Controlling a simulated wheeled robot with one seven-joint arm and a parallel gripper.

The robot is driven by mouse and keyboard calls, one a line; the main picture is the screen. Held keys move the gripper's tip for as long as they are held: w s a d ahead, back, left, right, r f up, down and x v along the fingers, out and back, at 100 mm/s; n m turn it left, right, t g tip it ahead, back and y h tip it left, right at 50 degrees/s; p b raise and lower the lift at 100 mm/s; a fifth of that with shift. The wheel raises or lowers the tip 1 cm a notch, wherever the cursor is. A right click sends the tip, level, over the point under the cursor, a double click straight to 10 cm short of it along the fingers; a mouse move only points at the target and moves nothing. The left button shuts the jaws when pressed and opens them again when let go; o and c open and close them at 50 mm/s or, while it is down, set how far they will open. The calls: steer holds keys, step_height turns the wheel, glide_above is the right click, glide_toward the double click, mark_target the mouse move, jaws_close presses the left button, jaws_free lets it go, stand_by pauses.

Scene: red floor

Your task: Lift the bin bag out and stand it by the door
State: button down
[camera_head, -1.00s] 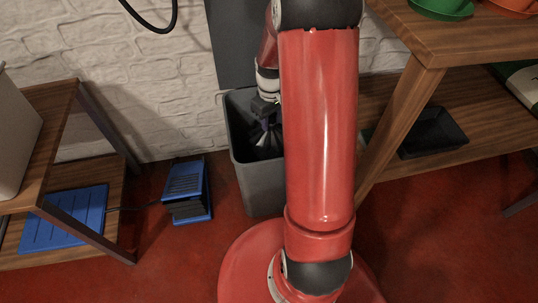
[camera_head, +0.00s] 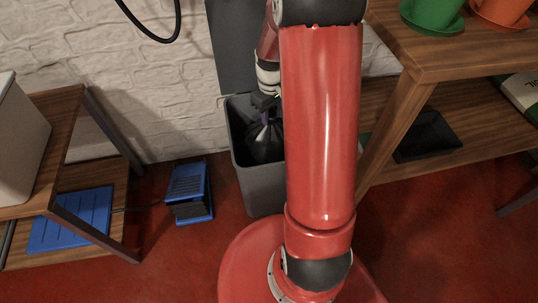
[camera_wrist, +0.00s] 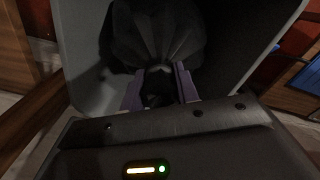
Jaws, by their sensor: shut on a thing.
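The grey bin (camera_head: 262,188) stands against the white brick wall with its lid upright behind it. The black bin bag (camera_head: 264,143) is inside, its gathered neck near the rim level. My gripper (camera_head: 266,115) is above the bag and shut on its neck. In the wrist view, the gripper's two purple-grey fingers (camera_wrist: 160,90) pinch the neck, and the dark bag (camera_wrist: 155,35) bulges beyond them within the bin's walls (camera_wrist: 85,60). My red arm hides the right part of the bin. No door is in view.
A wooden table (camera_head: 440,60) with green (camera_head: 432,14) and orange pots (camera_head: 503,10) stands right of the bin. A blue pedal-like box (camera_head: 188,190) is on the floor to its left. A wooden shelf unit (camera_head: 75,135) stands further left. Red floor is open between them.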

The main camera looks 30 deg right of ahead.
steer(key=shift+r+p, duration=3.15)
steer(key=shift+r, duration=1.55)
step_height(320, 180, up, 28)
steer(key=shift+s, duration=0.1)
